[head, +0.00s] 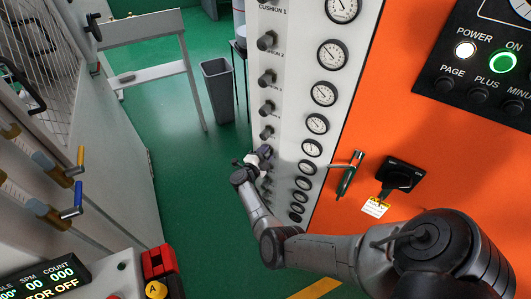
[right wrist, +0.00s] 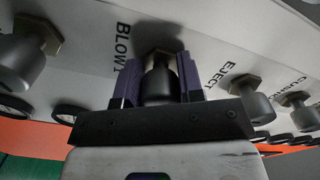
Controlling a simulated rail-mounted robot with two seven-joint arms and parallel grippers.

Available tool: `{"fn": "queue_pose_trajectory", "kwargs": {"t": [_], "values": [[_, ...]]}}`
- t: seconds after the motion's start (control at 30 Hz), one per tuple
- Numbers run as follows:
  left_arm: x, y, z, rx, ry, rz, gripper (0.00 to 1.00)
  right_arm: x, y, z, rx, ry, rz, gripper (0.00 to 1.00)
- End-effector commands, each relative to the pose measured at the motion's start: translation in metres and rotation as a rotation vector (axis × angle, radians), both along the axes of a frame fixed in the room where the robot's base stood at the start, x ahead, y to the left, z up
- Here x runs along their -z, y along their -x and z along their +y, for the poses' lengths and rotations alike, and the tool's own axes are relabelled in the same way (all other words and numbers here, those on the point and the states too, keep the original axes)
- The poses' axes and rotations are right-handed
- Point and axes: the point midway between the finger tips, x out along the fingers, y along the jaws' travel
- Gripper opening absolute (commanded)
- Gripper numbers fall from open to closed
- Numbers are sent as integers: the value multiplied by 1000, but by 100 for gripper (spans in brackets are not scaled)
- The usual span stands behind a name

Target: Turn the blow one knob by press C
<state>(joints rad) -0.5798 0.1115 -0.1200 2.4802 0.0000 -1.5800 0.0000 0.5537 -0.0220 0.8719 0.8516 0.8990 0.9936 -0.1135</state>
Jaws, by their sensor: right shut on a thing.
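The grey BLOW 1 knob (right wrist: 158,84) is on the white press panel (right wrist: 80,45), with its BLOW1 label just to its left in the right wrist view. My right gripper (right wrist: 155,66) has its two purple fingers on either side of this knob and is shut on it. In the head view my right gripper (head: 262,155) is at the lower part of the knob column, and hides the knob it holds. No press letter C is readable on this panel. My left gripper is not in view.
Neighbouring knobs stand close on both sides, including the EJECT knob (right wrist: 252,101). A column of gauges (head: 317,124) runs beside the knobs. An orange panel (head: 385,110) with a black handle (head: 402,174) is to the right. A grey bin (head: 218,90) stands on the green floor.

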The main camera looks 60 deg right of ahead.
Motion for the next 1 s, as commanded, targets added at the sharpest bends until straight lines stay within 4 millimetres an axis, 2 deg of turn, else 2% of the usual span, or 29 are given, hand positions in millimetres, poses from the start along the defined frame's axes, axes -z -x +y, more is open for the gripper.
{"fn": "queue_pose_trajectory", "kwargs": {"t": [0.4, 0.43, 0.67, 0.7, 1.0], "values": [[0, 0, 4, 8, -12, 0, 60, 2, 0, 0, -1, -3, 7, 11], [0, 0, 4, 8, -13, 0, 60, 2, 0, 0, -1, -3, 7, 36], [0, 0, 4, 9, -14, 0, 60, 1, 0, 0, 0, -1, 6, 58], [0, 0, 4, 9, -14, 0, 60, 1, 0, 0, 0, -1, 6, 60], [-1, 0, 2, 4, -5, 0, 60, 0, 0, 4, 0, -1, 5, 60]]}}
